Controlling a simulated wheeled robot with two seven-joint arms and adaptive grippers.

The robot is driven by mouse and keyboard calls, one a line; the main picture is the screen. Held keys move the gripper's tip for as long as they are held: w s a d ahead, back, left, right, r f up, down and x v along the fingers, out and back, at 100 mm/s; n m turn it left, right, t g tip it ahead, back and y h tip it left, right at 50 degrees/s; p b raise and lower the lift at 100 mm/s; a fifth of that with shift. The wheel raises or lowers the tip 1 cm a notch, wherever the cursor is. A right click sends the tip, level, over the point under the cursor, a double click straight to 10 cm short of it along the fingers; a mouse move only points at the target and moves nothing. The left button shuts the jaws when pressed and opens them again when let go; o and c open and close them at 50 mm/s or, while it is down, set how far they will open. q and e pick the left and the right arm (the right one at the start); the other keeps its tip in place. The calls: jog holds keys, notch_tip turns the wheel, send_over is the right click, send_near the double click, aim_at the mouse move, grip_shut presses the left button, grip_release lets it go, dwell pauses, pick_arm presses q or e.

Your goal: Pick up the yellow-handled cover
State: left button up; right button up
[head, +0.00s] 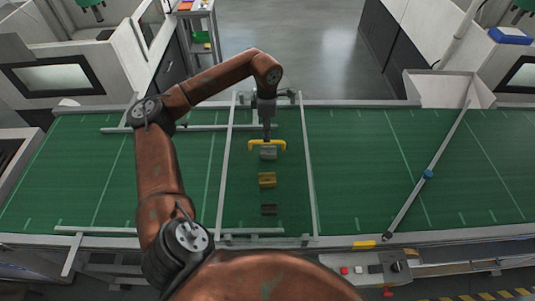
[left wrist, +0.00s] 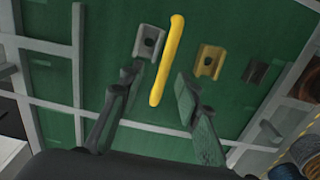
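The yellow handle (head: 267,144) is a bar with bent ends, across the green surface between two grey rails. In the left wrist view the yellow handle (left wrist: 168,62) runs lengthwise between my fingers. I cannot make out the plate of the cover it belongs to. My left gripper (head: 267,136) points down at the handle's middle in the head view. In the left wrist view its fingers (left wrist: 152,92) are apart, one on each side of the bar, with visible gaps. Whether the fingertips are level with the bar is unclear. My right gripper is not in view.
A grey block (head: 268,153), a gold block (head: 267,180) and a dark block (head: 269,210) lie in a row near the handle. A slanted grey rail (head: 428,175) with a blue clamp crosses the green belt (head: 360,150) on the right. Open belt lies between.

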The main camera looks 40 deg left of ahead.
pick_arm(q)
jog(key=p, duration=0.1)
send_over(267, 152)
jog(key=f, duration=0.3)
jog(key=a+f, duration=0.1)
jog(key=f, duration=0.1)
jog(key=shift+w+f, duration=0.1)
jog(key=shift+w, duration=0.3)
jog(key=shift+f, duration=0.35)
jog(key=shift+c, duration=0.3)
grip_shut()
jog(key=shift+w+r, duration=0.1)
jog(key=shift+r, duration=0.05)
